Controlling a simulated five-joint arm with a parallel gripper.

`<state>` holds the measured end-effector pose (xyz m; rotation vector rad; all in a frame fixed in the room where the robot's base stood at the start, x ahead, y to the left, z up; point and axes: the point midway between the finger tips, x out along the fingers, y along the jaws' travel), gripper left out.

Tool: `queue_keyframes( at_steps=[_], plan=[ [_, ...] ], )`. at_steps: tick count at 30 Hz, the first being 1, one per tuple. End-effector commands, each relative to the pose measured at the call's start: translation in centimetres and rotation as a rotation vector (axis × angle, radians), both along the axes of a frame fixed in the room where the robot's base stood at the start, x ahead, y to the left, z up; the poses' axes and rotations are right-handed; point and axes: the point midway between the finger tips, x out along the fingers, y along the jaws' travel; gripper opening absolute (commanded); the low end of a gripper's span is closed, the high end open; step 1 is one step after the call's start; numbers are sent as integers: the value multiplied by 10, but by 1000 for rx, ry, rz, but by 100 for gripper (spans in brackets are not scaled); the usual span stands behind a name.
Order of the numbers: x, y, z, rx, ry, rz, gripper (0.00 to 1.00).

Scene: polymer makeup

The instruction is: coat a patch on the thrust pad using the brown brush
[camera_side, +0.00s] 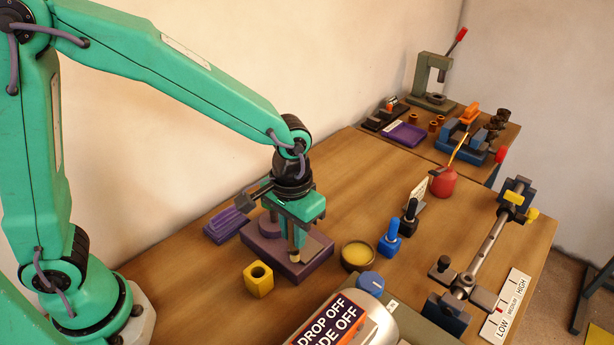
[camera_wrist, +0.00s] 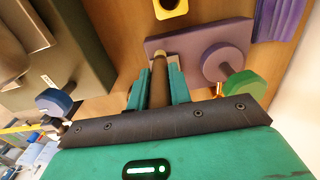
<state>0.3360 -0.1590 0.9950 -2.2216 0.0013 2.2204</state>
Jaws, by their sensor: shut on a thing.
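My gripper (camera_side: 298,232) is shut on the brown brush (camera_side: 295,242), which hangs roughly upright below the fingers. The wrist view shows the brush (camera_wrist: 158,82) between my two green fingers. The purple block (camera_side: 262,246), which I take for the thrust pad, lies flat on the table beneath the gripper. Its plate also shows in the wrist view (camera_wrist: 185,46), with a round raised disc (camera_wrist: 222,62). The brush tip is over or at the pad; I cannot tell whether it touches. My gripper hides part of the pad.
A yellow block with an empty hole (camera_side: 258,280) stands in front of the pad. A round tin (camera_side: 358,255) and blue (camera_side: 388,246) and black (camera_side: 409,218) blocks with upright handles stand to the right.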

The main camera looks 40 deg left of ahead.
Motion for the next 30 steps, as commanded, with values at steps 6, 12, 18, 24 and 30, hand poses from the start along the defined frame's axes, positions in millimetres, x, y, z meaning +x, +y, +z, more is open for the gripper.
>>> queue_keyframes(
  at_steps=[6,12,18,24,30],
  plan=[
    [20,0,-5,0,0,2,0],
    [38,0,-6,0,0,1,0],
    [55,0,-5,0,1,1,0],
    [71,0,-6,0,1,0,0],
    [67,0,-5,0,1,-1,0]
  ],
)
